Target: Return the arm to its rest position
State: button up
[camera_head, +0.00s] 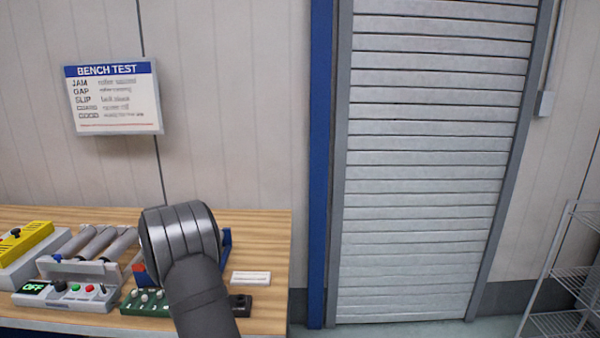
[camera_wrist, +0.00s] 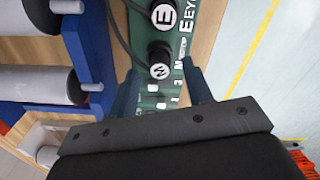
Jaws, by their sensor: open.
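My arm (camera_head: 195,270) rises from the lower edge of the head view, over the wooden bench. Its thick dark grey joint hides my gripper there. In the wrist view my gripper (camera_wrist: 158,72) shows two dark blue-grey fingers spread apart, with nothing held between them. The fingers point at a green panel (camera_wrist: 185,45) with black round connectors, labels and cables. I cannot tell how far the fingertips are from it.
The bench (camera_head: 262,225) holds a roller unit (camera_head: 85,268) with an OFF display, a yellow device (camera_head: 25,240), a green board (camera_head: 135,308) and a white block (camera_head: 250,278). A bench test sign (camera_head: 115,125) hangs behind. A shutter door (camera_head: 425,170) and wire rack (camera_head: 565,320) are right.

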jog(key=shift+f, duration=0.85)
jog(key=shift+r, duration=0.1)
